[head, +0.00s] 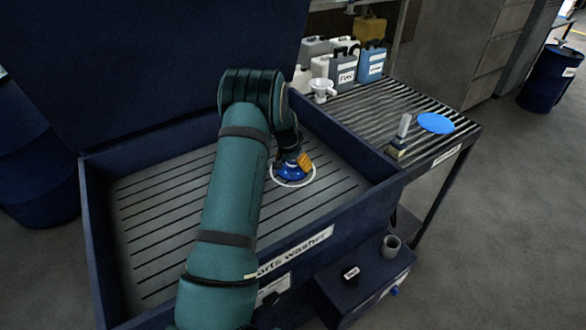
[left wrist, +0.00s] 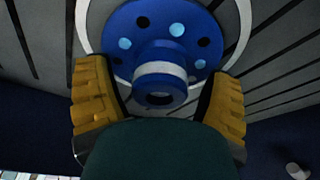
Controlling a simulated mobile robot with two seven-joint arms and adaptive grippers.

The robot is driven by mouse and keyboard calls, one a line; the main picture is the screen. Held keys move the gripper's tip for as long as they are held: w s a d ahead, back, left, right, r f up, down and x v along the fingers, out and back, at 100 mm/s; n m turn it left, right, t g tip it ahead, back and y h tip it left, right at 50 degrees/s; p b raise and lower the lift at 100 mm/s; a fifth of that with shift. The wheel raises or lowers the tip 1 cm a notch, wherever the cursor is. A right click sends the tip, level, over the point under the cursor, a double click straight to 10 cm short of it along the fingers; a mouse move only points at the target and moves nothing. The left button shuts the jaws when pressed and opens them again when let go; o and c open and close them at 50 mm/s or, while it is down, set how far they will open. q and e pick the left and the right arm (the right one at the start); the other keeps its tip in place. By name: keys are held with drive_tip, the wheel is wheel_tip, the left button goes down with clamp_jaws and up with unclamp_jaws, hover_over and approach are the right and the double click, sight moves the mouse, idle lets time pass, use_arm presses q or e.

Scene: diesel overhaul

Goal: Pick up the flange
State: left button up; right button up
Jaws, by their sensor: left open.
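The flange (head: 292,172) is blue, with a round holed base and a raised neck with a pale band. It lies in the parts washer on a white ring marking (head: 277,181). In the left wrist view the flange (left wrist: 160,76) is close, neck toward the camera. My left gripper (head: 302,162) is over the flange in the head view, partly hiding it. In the left wrist view its two yellow-padded fingers (left wrist: 158,105) are open, one on each side of the neck, with gaps visible. My right gripper is not in view.
The parts washer (head: 345,208) has raised dark blue walls around a slatted floor. A slatted side table (head: 365,100) at the right holds a brush (head: 401,136), a blue disc (head: 436,123), a white funnel (head: 322,88) and several jugs (head: 343,68). The washer floor left of my arm is clear.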

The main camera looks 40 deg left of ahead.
use_arm(q)
clamp_jaws()
idle(0.3)
